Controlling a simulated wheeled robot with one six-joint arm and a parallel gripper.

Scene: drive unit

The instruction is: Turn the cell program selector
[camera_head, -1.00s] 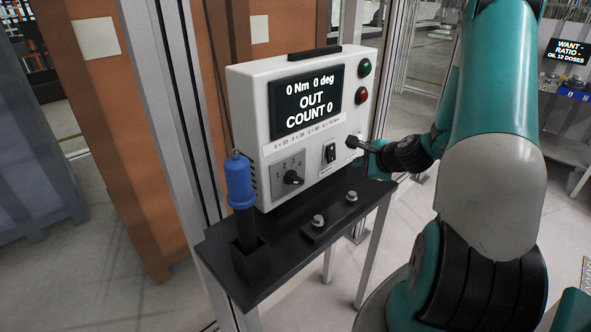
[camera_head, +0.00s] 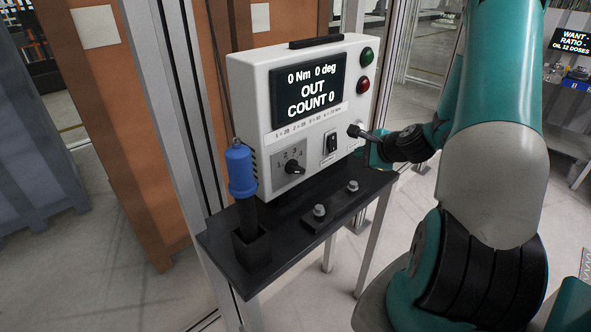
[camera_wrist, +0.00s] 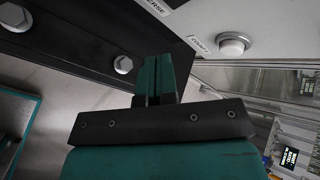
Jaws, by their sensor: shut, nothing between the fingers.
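The cell program selector (camera_head: 291,168) is a small dark rotary knob on a grey plate marked with numbers, low on the left of a white control box (camera_head: 252,100). A legend strip runs above it. The box's screen (camera_head: 308,90) reads 0 Nm 0 deg, OUT, COUNT 0. My gripper (camera_head: 375,156) is at the box's lower right, past the rocker switch and apart from the selector. In the wrist view my gripper (camera_wrist: 156,68) shows two teal fingers together with nothing between them. The selector is not in the wrist view.
A blue-topped tool (camera_head: 241,172) stands in a dark holder left of the selector. A rocker switch (camera_head: 331,143) sits between selector and gripper. A round pale button (camera_wrist: 233,44) is near the fingers. Bolts (camera_head: 319,210) stand on the black shelf (camera_head: 285,245) below.

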